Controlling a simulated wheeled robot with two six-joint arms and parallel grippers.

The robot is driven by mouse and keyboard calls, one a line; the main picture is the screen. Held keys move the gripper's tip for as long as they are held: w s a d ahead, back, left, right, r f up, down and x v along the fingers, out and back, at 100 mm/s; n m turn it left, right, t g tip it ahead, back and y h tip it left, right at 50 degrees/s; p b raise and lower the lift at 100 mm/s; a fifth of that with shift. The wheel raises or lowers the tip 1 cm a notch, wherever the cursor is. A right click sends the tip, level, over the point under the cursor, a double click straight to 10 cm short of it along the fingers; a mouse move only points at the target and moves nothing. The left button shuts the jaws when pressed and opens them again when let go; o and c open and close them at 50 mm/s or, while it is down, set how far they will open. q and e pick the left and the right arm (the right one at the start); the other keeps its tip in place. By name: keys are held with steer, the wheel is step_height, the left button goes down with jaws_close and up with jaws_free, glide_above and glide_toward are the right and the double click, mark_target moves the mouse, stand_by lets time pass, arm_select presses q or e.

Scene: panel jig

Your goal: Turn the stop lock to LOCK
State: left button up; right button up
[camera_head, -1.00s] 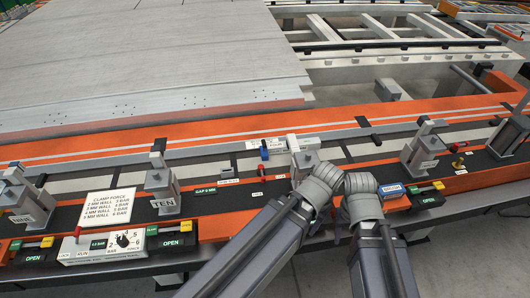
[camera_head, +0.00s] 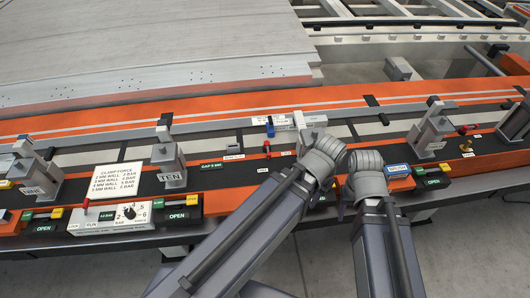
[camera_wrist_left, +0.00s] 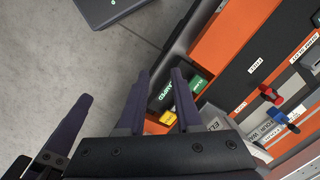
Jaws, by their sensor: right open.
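A red lever (camera_head: 266,147) stands on the dark strip beside two small white labels, too small to read; I cannot be sure it is the stop lock. Just behind it is a blue lever (camera_head: 270,128) on a white printed plate. In the left wrist view the red lever (camera_wrist_left: 269,94) and the blue lever (camera_wrist_left: 279,116) are at the right, apart from my left gripper (camera_wrist_left: 160,72), which is open and empty. In the head view its fingers are hidden by its wrist. My right gripper (camera_head: 362,163) is right beside it, open, its fingertips unclear.
A white control box (camera_head: 110,216) at front left has a dial and another red lever (camera_head: 86,204) marked LOCK and RUN. A clamp force sign (camera_head: 122,180) stands behind it. Clamp posts (camera_head: 170,158) line the orange rail. A large panel (camera_head: 150,50) lies beyond.

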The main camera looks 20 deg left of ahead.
arm_select(q)
steer(key=shift+m+h, duration=0.7)
steer(key=w+a, duration=0.4)
steer(key=a, duration=0.1)
steer(key=shift+w+a+f, duration=0.15)
steer(key=shift+w+a, duration=0.05)
steer(key=shift+a, duration=0.15)
steer(key=c, duration=0.4)
steer(key=shift+m+t+h, duration=0.3)
steer(key=shift+m+h, duration=0.4)
steer(key=w+a, duration=0.1)
steer(key=a, duration=0.1)
steer(key=w+a, duration=0.1)
steer(key=a, duration=0.2)
steer(key=w+a, duration=0.1)
steer(key=a, duration=0.1)
steer(key=shift+w+a, duration=0.2)
steer(key=shift+w, duration=0.05)
jaws_close()
steer(key=w+a+r+m+t+h, duration=0.1)
steer(key=w+a+m+t, duration=0.1)
steer(key=a, duration=1.3)
steer(key=shift+w+m+t, duration=0.25)
steer(key=shift+m+t, duration=0.05)
